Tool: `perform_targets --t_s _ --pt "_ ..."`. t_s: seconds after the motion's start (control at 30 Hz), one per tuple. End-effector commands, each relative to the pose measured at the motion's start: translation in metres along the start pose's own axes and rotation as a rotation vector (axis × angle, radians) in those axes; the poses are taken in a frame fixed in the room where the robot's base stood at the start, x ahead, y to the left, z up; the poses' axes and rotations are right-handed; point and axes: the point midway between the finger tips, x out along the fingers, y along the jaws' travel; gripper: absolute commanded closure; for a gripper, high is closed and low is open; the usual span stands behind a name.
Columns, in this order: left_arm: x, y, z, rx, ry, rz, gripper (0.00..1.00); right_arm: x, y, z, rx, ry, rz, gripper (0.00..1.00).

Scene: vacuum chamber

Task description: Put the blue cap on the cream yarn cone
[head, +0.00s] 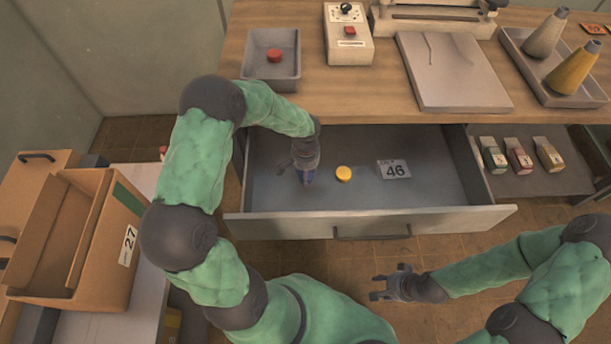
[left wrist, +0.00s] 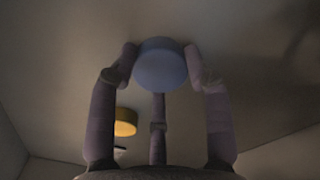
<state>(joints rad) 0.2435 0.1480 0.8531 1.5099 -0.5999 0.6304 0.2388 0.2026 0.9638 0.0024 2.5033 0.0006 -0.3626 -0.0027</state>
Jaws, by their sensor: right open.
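The blue cap (left wrist: 161,64) is between the fingertips of my left gripper (left wrist: 160,68), which touch its sides in the left wrist view. I cannot tell whether the cap is clear of the drawer floor. The cream yarn cone (head: 543,37) stands in a grey tray (head: 512,42) on the bench at the right, with a bare grey tip. My right gripper (head: 392,284) is open and empty in front of the drawer.
A yellow cap (head: 343,174) and a card marked 46 (head: 393,169) lie in the drawer (head: 260,190). A mustard cone (head: 572,72) stands beside the cream one. A grey tray with a red cap (head: 274,56) sits at the bench's left. A flat grey plate (head: 455,75) lies mid-bench.

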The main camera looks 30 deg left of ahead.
Motion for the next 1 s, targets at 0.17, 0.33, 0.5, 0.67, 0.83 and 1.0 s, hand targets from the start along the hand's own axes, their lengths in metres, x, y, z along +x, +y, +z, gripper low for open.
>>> perform_targets --t_s 0.17,0.33,0.5,0.67,0.83,1.0 --pt "0.0 0.0 0.0 0.0 -0.001 0.0 0.68 0.0 0.0 0.0 0.0 0.0 0.0 0.56" --pt "0.0 0.0 0.0 0.0 -0.001 0.0 0.68 0.0 0.0 0.0 0.0 0.0 0.0 0.56" --pt "-0.006 0.0 0.0 0.0 0.0 0.0 0.68 -0.004 -0.001 0.0 0.0 0.0 0.0 0.56" --pt "-0.019 0.0 0.0 0.0 0.0 0.0 0.68 -0.013 -0.004 0.001 0.0 0.0 0.0 0.56" --pt "-0.046 0.01 0.002 0.004 0.001 0.0 0.68 -0.027 -0.01 0.001 0.0 0.0 0.0 0.56" --pt "-0.084 0.039 0.01 0.006 0.002 0.0 0.68 -0.044 -0.016 0.002 0.0 0.0 0.0 0.56"
